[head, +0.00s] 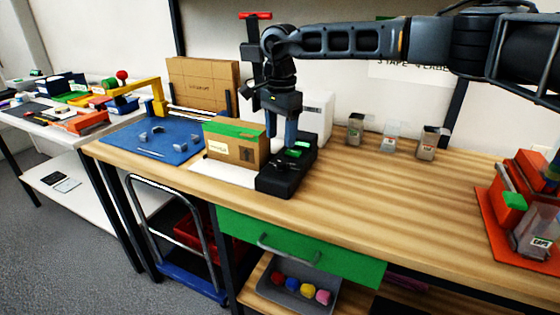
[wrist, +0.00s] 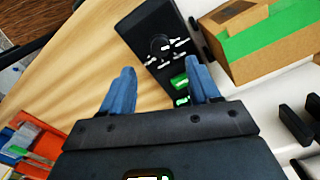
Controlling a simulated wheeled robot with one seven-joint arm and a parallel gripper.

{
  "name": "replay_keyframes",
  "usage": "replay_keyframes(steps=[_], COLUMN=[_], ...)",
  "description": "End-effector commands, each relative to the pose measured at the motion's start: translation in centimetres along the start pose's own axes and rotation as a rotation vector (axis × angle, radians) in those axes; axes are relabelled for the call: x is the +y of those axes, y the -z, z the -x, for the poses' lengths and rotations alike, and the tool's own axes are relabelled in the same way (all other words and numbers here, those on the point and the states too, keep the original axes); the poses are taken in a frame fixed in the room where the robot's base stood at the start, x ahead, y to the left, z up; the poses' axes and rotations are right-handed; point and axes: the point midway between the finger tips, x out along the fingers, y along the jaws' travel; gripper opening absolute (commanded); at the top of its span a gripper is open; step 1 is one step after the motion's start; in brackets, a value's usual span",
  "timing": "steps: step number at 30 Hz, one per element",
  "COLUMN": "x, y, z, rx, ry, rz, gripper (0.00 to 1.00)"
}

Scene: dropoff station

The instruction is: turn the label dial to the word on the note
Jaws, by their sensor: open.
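A black device (head: 270,184) stands near the front edge of the wooden bench, right of a cardboard box. In the wrist view its black top carries a round dial (wrist: 160,45) with several small white words around it, too small to read. A green part (wrist: 179,81) sits beside the dial. My gripper (head: 284,133) points down over the far part of the device. In the wrist view my gripper (wrist: 160,85) has its blue fingers apart with nothing between them, and the dial lies beyond the fingertips. I cannot make out a note with a readable word.
The cardboard box (head: 231,149) with green tape stands close left of the device. Three clear bins (head: 394,138) stand at the back. A wall sign (head: 405,72) is partly hidden by my arm. A red tray (head: 494,218) lies at the right. The bench between is clear.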

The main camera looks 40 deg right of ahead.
Motion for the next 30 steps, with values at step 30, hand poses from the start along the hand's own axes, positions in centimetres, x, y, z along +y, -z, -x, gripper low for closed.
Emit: replay_keyframes(steps=[30], x=[0.0], y=[0.2], z=[-7.7], rx=[0.002], ry=[0.001], rz=[0.0], gripper=[0.56])
